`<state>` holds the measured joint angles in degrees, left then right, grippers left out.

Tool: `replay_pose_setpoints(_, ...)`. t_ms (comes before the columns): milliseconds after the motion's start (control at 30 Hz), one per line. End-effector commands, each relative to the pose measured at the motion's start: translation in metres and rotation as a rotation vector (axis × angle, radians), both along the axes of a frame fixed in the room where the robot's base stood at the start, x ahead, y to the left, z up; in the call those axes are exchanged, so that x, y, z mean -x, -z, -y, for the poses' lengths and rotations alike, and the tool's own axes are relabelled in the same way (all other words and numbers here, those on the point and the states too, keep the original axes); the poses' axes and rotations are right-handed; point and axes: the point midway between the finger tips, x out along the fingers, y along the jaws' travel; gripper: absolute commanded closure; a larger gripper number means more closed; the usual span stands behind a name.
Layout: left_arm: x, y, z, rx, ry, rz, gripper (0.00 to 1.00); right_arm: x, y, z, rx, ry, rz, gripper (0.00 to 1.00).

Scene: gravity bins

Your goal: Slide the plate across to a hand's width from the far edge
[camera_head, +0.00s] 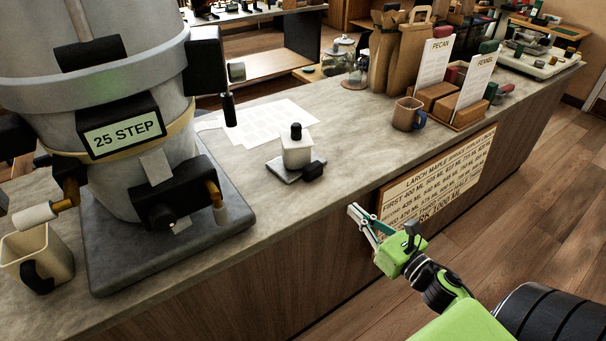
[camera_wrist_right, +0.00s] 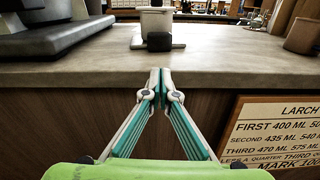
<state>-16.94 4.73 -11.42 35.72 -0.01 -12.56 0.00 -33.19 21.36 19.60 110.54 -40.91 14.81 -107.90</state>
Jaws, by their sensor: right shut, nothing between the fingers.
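A small grey square plate (camera_head: 284,173) lies on the grey counter top (camera_head: 345,125). A white block-shaped container (camera_head: 297,154) with a black knob stands on it, and a black piece (camera_head: 313,171) sits at its near right side. The plate (camera_wrist_right: 138,42) shows ahead in the right wrist view, its middle hidden by the black piece. My right gripper (camera_head: 352,210) is shut and empty. It is in front of the counter's near side, apart from the plate and to its lower right. In the right wrist view its fingertips (camera_wrist_right: 158,80) meet just below the plate. My left gripper is not in view.
A large grey machine (camera_head: 125,100) marked "25 STEP" stands left of the plate. A pale sheet (camera_head: 268,122) lies behind the plate. A brown mug (camera_head: 408,114) and a card holder (camera_head: 455,105) stand to the right. A lettered sign (camera_head: 435,185) is on the counter front.

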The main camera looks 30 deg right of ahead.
Motion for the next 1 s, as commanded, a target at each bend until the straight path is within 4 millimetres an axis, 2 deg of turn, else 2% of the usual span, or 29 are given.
replay_pose_setpoints(100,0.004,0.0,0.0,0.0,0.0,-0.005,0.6,-0.002,-0.013,-0.004,0.069,-0.019,0.026,1.0)
replay_pose_setpoints(233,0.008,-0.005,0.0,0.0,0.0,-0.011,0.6,-0.015,-0.016,-0.006,0.071,-0.019,0.03,1.0)
replay_pose_setpoints(433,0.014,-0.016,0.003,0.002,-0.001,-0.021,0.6,-0.051,-0.018,-0.008,0.067,-0.018,0.03,1.0)
replay_pose_setpoints(700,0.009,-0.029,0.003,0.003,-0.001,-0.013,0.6,-0.1,-0.016,-0.013,0.066,-0.017,0.028,1.0)
replay_pose_setpoints(1000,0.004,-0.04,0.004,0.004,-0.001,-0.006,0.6,-0.135,-0.013,-0.016,0.064,-0.016,0.025,1.0)
